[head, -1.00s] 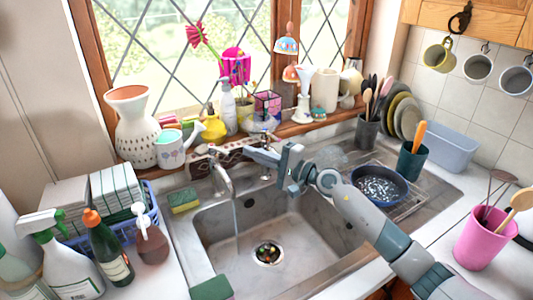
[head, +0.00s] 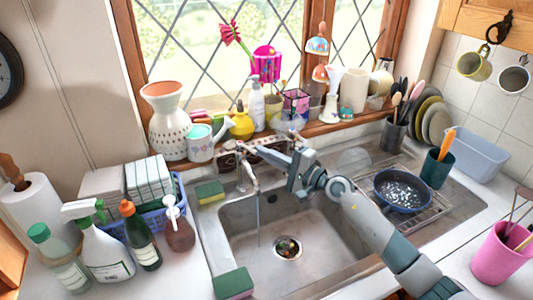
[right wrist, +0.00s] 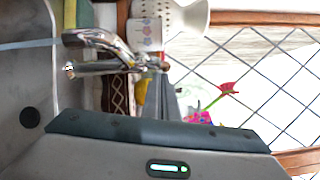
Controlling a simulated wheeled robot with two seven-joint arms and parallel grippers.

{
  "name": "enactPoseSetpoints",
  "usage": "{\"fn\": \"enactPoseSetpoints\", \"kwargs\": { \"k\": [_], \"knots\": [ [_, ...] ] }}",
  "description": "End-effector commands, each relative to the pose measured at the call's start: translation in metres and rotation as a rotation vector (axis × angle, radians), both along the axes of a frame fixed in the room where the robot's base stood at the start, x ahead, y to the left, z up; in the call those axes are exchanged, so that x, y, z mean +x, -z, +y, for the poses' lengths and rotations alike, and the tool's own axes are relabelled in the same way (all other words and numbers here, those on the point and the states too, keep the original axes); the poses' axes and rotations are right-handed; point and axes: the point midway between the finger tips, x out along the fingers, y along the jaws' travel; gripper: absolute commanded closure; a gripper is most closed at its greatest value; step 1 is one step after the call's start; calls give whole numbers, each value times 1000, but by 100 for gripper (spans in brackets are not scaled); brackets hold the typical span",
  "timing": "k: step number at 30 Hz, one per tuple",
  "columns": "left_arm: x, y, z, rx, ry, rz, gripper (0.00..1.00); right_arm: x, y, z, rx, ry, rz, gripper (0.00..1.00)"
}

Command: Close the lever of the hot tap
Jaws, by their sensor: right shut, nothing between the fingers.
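The chrome tap (head: 246,172) stands at the back of the sink, and a thin stream of water runs from its spout. In the right wrist view the spout (right wrist: 100,38) and a second chrome piece (right wrist: 95,67) beside it, which looks like a lever, lie sideways. Which lever is the hot one I cannot tell for sure. My right gripper (head: 268,153) is shut and empty, just right of the tap, its tips pointing toward the tap's back. In the wrist view its fingers (right wrist: 165,100) are close to the tap base; contact cannot be told. My left gripper is out of view.
The sill behind the tap is crowded: a white vase (head: 168,125), a watering can (head: 203,142) and a yellow pot (head: 241,124). A sponge (head: 210,192) lies left of the tap. A blue bowl (head: 402,192) sits on the drainer. The sink basin (head: 310,225) is mostly free.

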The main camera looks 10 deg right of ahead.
Motion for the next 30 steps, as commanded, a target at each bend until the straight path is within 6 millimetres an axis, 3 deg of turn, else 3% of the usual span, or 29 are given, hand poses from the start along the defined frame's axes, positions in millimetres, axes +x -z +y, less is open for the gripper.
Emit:
{"fn": "enactPoseSetpoints", "kwargs": {
  "k": [12,30],
  "knots": [
    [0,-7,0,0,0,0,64,-17,-1,25,0,-2,0,100],
    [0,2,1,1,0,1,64,-17,4,25,1,-9,1,100]
  ]
}}
